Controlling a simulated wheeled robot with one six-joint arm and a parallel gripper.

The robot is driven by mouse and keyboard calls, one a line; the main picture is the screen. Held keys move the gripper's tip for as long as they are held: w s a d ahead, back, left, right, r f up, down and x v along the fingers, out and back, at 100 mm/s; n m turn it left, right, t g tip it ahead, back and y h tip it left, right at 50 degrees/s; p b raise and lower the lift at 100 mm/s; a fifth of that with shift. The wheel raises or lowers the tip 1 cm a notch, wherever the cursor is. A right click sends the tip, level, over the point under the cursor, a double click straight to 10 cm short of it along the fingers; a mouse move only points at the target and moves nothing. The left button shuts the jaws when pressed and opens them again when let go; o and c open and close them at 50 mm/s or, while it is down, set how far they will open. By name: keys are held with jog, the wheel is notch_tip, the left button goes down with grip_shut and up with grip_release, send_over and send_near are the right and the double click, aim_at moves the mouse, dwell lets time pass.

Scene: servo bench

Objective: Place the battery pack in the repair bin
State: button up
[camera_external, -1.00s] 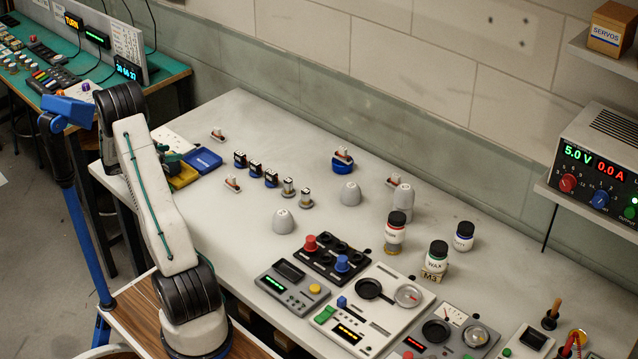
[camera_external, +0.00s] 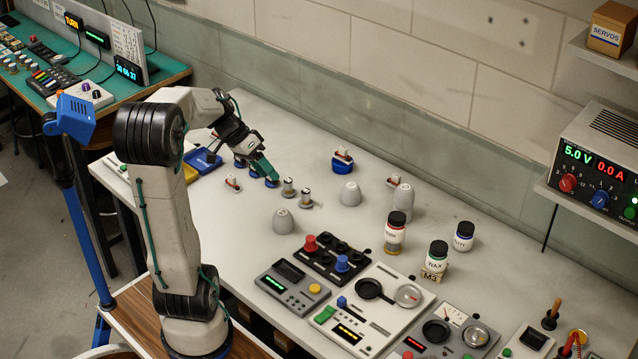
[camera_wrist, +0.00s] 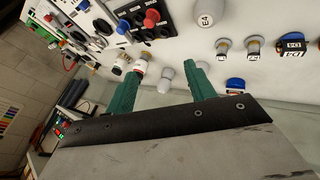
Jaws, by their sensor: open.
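My gripper (camera_external: 266,172) is open over the row of small upright parts, its green fingers pointing down; in the wrist view its fingers (camera_wrist: 163,84) are spread with nothing held between them. The row has parts with blue bases, such as the one (camera_external: 271,181) by the fingertips, and two pale-topped parts (camera_external: 288,187) and (camera_external: 306,198). In the wrist view, parts with black-and-white labels (camera_wrist: 291,42) stand at upper right. I cannot tell which is the battery pack. A blue tray (camera_external: 207,162) lies behind the gripper at left, partly hidden; I cannot read whether it is the repair bin.
A blue-based part (camera_external: 343,160) is farther back. Bottles (camera_external: 396,232) and control panels (camera_external: 290,288) fill the right and front of the bench. The bench's back middle is fairly clear.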

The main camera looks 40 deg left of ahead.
jog(key=s+d+n+g+y, duration=0.1)
jog(key=s+d+y, duration=0.2)
jog(key=s+d, duration=0.3)
jog(key=s+d+n+g+y, duration=0.1)
jog(key=s+d+y, duration=0.2)
jog(key=s, duration=0.8)
jog(key=shift+s+d, duration=0.15)
jog(key=shift+d, duration=1.2)
